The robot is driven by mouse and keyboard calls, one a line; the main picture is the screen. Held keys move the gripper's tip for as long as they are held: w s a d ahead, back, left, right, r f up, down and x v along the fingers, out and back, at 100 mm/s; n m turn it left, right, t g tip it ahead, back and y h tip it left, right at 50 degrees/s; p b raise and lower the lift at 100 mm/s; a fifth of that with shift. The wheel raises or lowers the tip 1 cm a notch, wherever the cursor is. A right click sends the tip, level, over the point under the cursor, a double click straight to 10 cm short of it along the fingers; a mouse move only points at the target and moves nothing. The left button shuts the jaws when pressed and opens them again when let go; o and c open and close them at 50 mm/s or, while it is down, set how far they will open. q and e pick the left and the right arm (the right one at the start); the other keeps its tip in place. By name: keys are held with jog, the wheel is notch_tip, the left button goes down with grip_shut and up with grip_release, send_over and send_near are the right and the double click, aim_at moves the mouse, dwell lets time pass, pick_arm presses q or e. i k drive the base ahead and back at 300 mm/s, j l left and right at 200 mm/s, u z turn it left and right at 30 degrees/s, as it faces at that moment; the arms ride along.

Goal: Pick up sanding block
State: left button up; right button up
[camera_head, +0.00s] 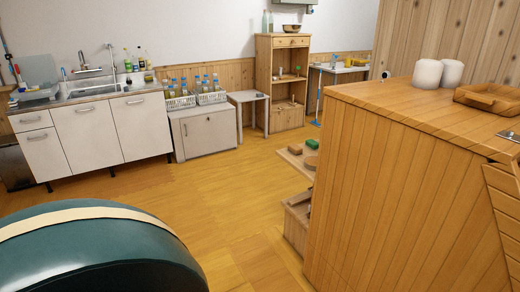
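Several small items lie on a low wooden shelf (286,154) that juts out beside the big wooden counter. One is a small brown block (295,149), one is a green block (312,143), and one is a flat reddish-brown round item (311,162). I cannot tell for sure which of these is the sanding block. The counter partly hides the shelf and its right side. Neither of my grippers is in view.
The wooden counter (400,190) fills the right, with two white jars (428,74) and a wooden tray (490,97) on top. A large teal rounded object (90,255) fills the bottom left. Open wooden floor (215,190) lies between. A sink unit (95,140) stands at the back left.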

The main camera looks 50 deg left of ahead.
aim_at(294, 148)
jog(key=u, duration=1.3)
jog(key=z, duration=1.1)
jog(key=i+j, duration=0.2)
jog(key=j, duration=0.25)
jog(key=i+j+z, duration=0.1)
jog(key=j, duration=0.3)
jog(key=i+j, duration=0.2)
jog(key=j, duration=0.25)
jog(key=i+j+z, duration=0.1)
jog(key=j, duration=0.3)
jog(key=i+j+z, duration=0.1)
jog(key=j, duration=0.35)
jog(key=i+j, duration=0.25)
jog(key=j, duration=0.25)
jog(key=i+j+z, duration=0.1)
jog(key=j, duration=0.35)
jog(key=i+j, duration=0.15)
jog(key=j, duration=0.3)
